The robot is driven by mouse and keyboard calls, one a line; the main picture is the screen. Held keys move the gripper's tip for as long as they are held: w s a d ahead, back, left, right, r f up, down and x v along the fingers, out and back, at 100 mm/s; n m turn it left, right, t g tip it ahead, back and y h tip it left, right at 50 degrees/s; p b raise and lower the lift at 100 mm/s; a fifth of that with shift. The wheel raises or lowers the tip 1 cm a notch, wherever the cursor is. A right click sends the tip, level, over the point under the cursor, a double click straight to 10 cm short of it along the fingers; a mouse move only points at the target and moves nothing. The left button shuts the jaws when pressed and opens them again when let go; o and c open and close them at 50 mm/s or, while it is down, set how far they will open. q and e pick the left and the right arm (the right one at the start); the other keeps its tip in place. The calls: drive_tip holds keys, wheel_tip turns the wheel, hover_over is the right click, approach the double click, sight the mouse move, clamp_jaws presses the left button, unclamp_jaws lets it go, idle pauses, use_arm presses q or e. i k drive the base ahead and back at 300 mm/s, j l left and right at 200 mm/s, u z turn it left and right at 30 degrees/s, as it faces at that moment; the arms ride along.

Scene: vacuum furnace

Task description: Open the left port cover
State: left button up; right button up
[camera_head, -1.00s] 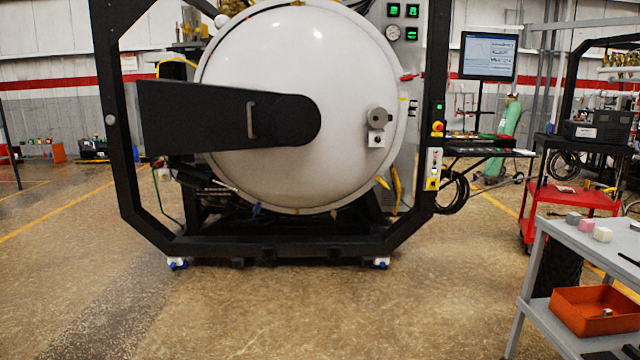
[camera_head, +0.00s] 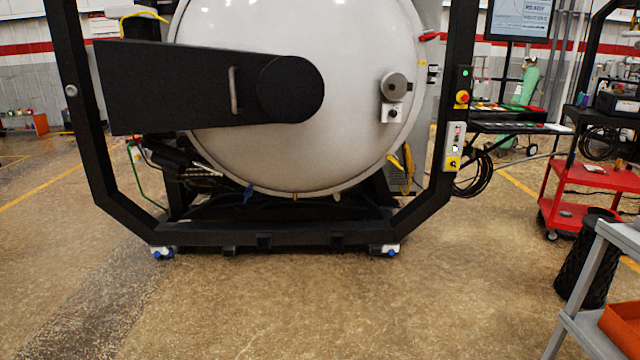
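The vacuum furnace's round white door (camera_head: 270,155) faces me inside a black frame (camera_head: 100,160). A black arm (camera_head: 170,88) with a rounded end and a vertical grey handle (camera_head: 234,90) crosses the door from the left. A small round metal disc (camera_head: 396,86), possibly a port cover, sits on the door's right side, above a small white block with a dark knob (camera_head: 392,113). I cannot tell which part is the left port cover. Neither of my grippers is in view.
Open concrete floor (camera_head: 290,310) lies in front of the frame. A grey cart (camera_head: 590,285) with an orange bin (camera_head: 622,325) stands at the lower right. Behind it are a black bin (camera_head: 588,265) and a red cart (camera_head: 595,175). A control box (camera_head: 454,146) is mounted on the frame's right post.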

sight(397, 87)
drive_tip(key=i, duration=2.75)
